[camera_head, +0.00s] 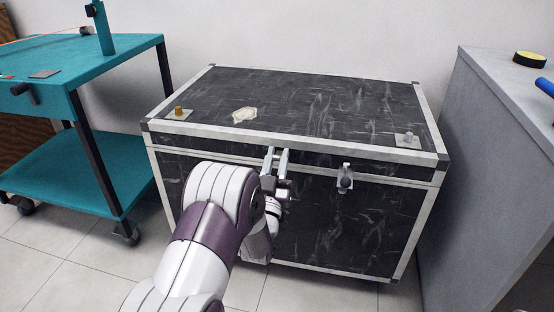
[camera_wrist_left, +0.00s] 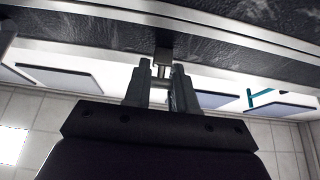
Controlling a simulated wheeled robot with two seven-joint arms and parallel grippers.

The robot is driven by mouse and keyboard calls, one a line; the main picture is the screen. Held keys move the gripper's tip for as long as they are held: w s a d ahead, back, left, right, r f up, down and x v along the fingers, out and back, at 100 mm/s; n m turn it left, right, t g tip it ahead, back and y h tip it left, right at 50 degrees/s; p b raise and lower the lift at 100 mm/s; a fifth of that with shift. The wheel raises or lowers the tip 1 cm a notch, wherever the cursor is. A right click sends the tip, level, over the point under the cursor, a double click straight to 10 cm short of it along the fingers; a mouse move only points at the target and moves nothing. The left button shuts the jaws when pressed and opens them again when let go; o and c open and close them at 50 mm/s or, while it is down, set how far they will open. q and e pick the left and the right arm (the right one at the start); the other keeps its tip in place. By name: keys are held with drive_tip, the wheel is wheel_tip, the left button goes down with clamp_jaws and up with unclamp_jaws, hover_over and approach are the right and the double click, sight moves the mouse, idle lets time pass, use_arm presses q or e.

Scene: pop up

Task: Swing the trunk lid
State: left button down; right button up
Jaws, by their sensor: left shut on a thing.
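The trunk (camera_head: 330,225) is black and scuffed with silver metal edging. Its lid (camera_head: 320,95) looks closed on the body. My left gripper (camera_head: 277,152) is at the front of the trunk, just below the lid's front edge and left of the middle. In the left wrist view my left gripper (camera_wrist_left: 162,88) is shut on a small metal catch (camera_wrist_left: 162,62) hanging at the trunk's edge. A second catch (camera_head: 345,178) is on the front to the right, free of any gripper. My left arm hides part of the trunk's front. My right gripper is not in view.
A teal wheeled cart (camera_head: 85,165) stands to the left, with a gap of floor beside the trunk. A grey cabinet (camera_head: 495,150) is close on the right, with a yellow and black roll (camera_head: 529,59) on top. A pale wall is behind the trunk.

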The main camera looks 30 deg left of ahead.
use_arm(q)
drive_tip(key=shift+f+h, duration=0.3)
drive_tip(key=shift+f, duration=0.45)
drive_tip(key=c, duration=0.9)
unclamp_jaws()
drive_tip(key=shift+s+r, duration=0.1)
drive_tip(key=shift+r, duration=0.05)
drive_tip(key=p+v, duration=0.1)
drive_tip(key=v, duration=1.1)
drive_tip(key=shift+s+d, duration=0.15)
drive_tip(key=shift+s, duration=0.1)
drive_tip(key=shift+f, duration=0.25)
